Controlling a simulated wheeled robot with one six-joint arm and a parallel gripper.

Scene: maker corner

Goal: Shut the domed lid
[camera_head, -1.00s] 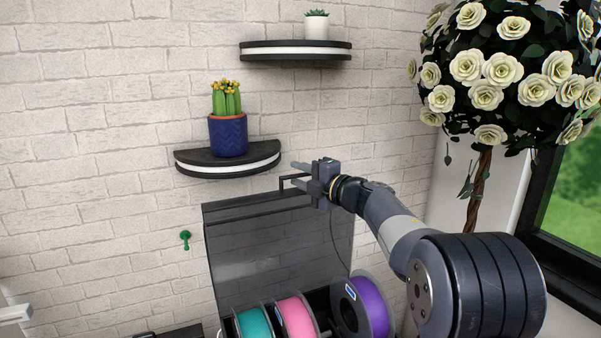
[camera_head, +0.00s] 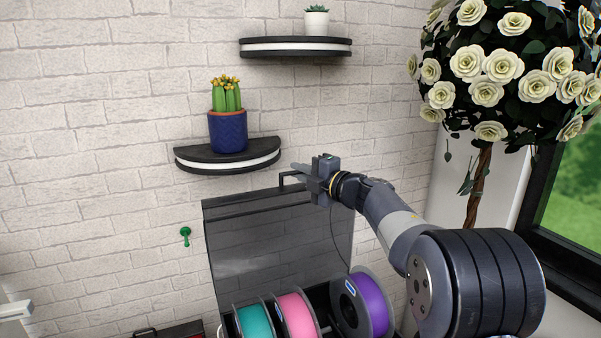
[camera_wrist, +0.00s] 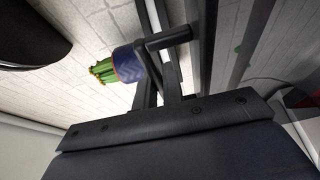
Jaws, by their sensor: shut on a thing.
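The domed lid (camera_head: 275,245) is a dark see-through panel. It stands open, raised nearly upright at the back of a box that holds filament spools. A dark bar handle (camera_head: 284,180) sticks out at its top edge; the handle also shows in the wrist view (camera_wrist: 168,38). My gripper (camera_head: 297,172) is at the top edge of the lid, shut on this handle. The fingers hide part of the handle in the head view. In the wrist view the lid's dark edge (camera_wrist: 203,60) runs up beside the fingers.
Teal (camera_head: 254,322), pink (camera_head: 297,316) and purple (camera_head: 370,304) spools sit below the lid. A half-round shelf (camera_head: 190,160) with a potted cactus (camera_head: 228,130) is just above and left of my gripper. A flowering tree (camera_head: 485,80) stands at the right.

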